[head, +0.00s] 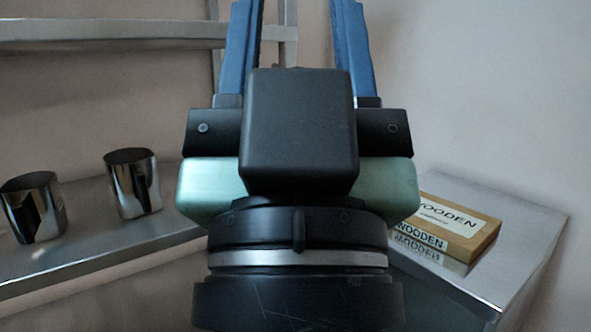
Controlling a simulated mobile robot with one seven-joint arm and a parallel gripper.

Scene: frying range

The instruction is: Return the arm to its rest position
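My gripper (302,30) fills the middle of the head view and points upward, close to the camera. Its two blue fingers stand wide apart, and their tips run out of the top of the picture. No object shows in the visible part of the gap between them. The black and pale green gripper body hides the middle of the scene behind it. The rest of my arm is not visible below the wrist.
Two shiny metal cups (33,207) (132,183) stand on a steel shelf (90,222) at left. A higher shelf (100,35) runs above. At right, a box labelled "WOODEN" (455,222) lies on a steel counter (530,232). The wall at upper right is bare.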

